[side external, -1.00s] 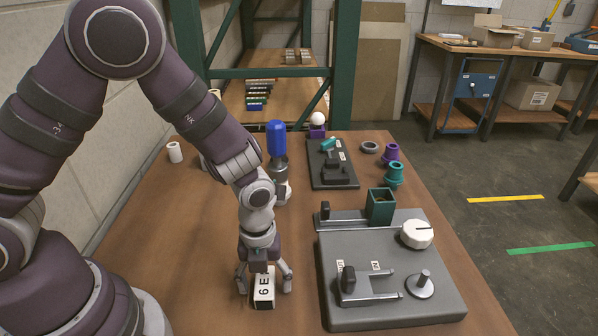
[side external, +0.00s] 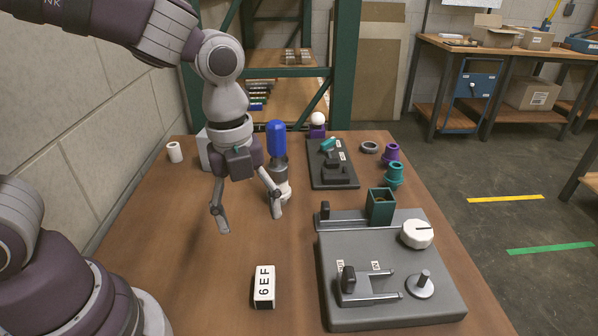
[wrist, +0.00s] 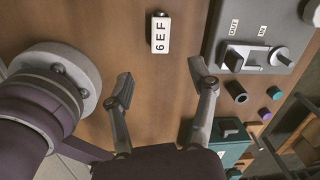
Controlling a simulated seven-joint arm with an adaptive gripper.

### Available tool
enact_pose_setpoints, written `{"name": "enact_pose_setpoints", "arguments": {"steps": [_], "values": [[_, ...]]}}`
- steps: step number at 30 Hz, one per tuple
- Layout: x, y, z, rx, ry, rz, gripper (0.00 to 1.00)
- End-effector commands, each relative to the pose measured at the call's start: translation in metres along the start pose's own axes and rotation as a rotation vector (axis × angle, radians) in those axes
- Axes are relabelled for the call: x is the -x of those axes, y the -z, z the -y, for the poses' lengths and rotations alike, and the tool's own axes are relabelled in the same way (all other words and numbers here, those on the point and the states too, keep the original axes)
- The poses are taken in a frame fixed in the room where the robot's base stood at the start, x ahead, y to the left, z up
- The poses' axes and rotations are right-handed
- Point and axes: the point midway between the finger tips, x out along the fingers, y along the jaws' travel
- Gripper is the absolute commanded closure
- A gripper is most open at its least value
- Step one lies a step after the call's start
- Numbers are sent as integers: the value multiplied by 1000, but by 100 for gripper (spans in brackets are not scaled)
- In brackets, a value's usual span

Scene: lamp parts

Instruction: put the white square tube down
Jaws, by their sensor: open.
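The white square tube (side external: 264,287), marked "6EF" on one long face, lies on the wooden table near the front, left of the grey fixture. It also shows at the top of the wrist view (wrist: 160,34), label facing up. My gripper (side external: 248,212) is open and empty, its fingers spread above the table, farther back than the tube and apart from it. In the wrist view, the two fingertips (wrist: 162,80) are wide apart with bare table between them.
The grey fixture (side external: 390,262) has clamps, a white knob (side external: 416,234) and a green square box (side external: 380,205). A blue-topped part (side external: 277,140) stands close behind my gripper. A dark tray (side external: 323,178) and teal (side external: 394,173) and purple parts are farther back. Table around the tube is clear.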

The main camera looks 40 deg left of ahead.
Motion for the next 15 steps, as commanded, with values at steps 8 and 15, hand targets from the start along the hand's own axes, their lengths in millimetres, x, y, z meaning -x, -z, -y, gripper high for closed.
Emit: {"name": "enact_pose_setpoints", "arguments": {"steps": [8,15], "values": [[61,-29,-49,1469,339,-106,42],[70,-35,-68,2001,457,-240,42]]}}
